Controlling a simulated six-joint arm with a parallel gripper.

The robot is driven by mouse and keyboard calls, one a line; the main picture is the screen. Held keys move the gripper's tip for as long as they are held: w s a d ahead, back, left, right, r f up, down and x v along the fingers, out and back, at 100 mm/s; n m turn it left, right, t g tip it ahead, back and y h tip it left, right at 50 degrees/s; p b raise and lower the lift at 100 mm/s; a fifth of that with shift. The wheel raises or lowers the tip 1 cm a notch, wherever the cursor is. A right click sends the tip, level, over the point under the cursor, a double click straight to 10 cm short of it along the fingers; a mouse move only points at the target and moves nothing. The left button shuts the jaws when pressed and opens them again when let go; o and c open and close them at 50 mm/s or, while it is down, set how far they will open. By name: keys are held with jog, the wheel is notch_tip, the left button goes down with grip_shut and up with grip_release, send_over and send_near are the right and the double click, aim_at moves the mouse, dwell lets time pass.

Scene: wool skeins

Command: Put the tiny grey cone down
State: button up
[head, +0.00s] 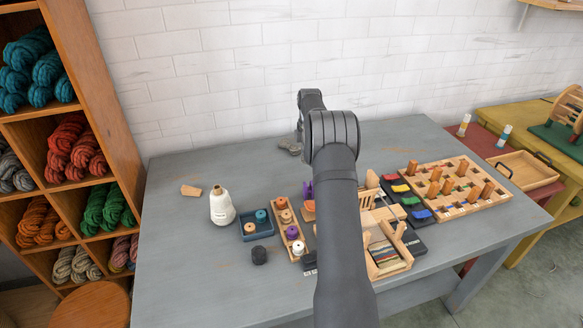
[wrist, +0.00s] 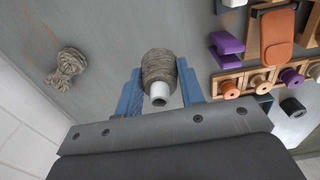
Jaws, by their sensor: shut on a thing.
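The tiny grey cone (wrist: 158,66) is a small cone of grey-brown yarn with a pale hollow core end facing the wrist camera. My gripper (wrist: 161,76) has its blue fingers on both sides of it, shut on it. The grey tabletop (wrist: 120,30) shows behind the cone; I cannot tell whether the cone touches it. In the head view my arm hides the gripper and the cone.
A grey-beige skein (wrist: 65,68) lies apart from the cone. A wooden rack of spools (wrist: 260,80) and a purple piece (wrist: 227,46) stand to the right. The head view shows a white cone (head: 222,207), blue tray (head: 245,237) and peg board (head: 412,170). The left tabletop is mostly clear.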

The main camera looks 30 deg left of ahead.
jog(key=a+f, duration=0.1)
jog(key=a, duration=0.1)
jog(key=a+f, duration=0.1)
jog(key=a, duration=0.1)
jog(key=a+f, duration=0.1)
jog(key=a, duration=0.1)
jog(key=shift+s+a+f, duration=0.1)
jog(key=shift+f, duration=2.25)
jog(key=shift+f, duration=0.2)
jog(key=o, duration=1)
jog(key=shift+r, duration=0.1)
notch_tip(320, 180, up, 12)
jog(key=shift+r, duration=0.1)
